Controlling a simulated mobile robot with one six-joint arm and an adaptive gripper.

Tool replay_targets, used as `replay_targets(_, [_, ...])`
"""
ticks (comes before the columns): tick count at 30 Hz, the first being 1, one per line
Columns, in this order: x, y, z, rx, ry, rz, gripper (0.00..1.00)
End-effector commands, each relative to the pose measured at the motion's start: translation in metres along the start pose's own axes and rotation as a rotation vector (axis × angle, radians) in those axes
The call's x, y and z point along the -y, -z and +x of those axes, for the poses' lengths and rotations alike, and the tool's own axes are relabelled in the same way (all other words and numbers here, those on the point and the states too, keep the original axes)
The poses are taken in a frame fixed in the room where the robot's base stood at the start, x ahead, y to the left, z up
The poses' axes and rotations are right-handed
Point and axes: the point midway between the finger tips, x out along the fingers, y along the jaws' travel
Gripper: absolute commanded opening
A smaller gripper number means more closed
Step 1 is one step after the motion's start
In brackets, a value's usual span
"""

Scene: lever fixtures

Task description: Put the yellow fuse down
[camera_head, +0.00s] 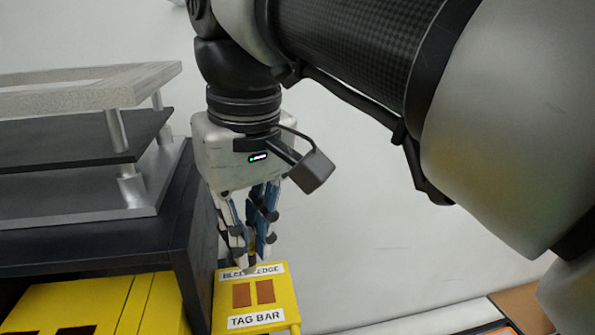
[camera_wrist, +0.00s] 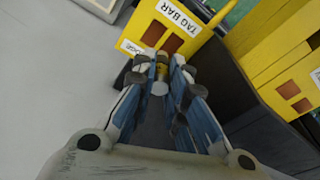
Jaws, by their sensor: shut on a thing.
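My gripper (camera_head: 250,258) points down over the yellow box labelled "TAG BAR" (camera_head: 286,291). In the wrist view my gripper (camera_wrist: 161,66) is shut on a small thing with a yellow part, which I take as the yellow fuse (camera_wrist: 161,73). A pale round end (camera_wrist: 160,88) shows between the fingers. The fingers hide most of the fuse, and in the head view it hardly shows. The fingertips are close to the rear edge of the box top. I cannot tell whether the fuse touches the box.
The box has two brown-orange squares (camera_head: 241,295) and a second label partly covered by my fingertips. A dark shelf (camera_head: 195,235) with a grey tiered rack (camera_head: 80,200) stands at left. Another yellow box (camera_head: 60,306) sits under the shelf. White wall lies behind.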

Motion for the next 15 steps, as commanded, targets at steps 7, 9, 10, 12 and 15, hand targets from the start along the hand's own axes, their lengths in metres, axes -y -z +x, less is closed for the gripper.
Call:
replay_targets(7, [0.000, -0.005, 0.031, 0.002, 0.000, 0.000, 0.00])
replay_targets(9, [0.000, -0.006, 0.037, 0.001, 0.000, 0.000, 0.00])
replay_targets(10, [0.000, -0.006, 0.039, 0.000, 0.000, 0.000, 0.00])
replay_targets(12, [0.000, -0.006, 0.040, -0.001, 0.000, 0.000, 0.00])
replay_targets(15, [0.000, -0.006, 0.039, -0.001, 0.000, 0.000, 0.00])
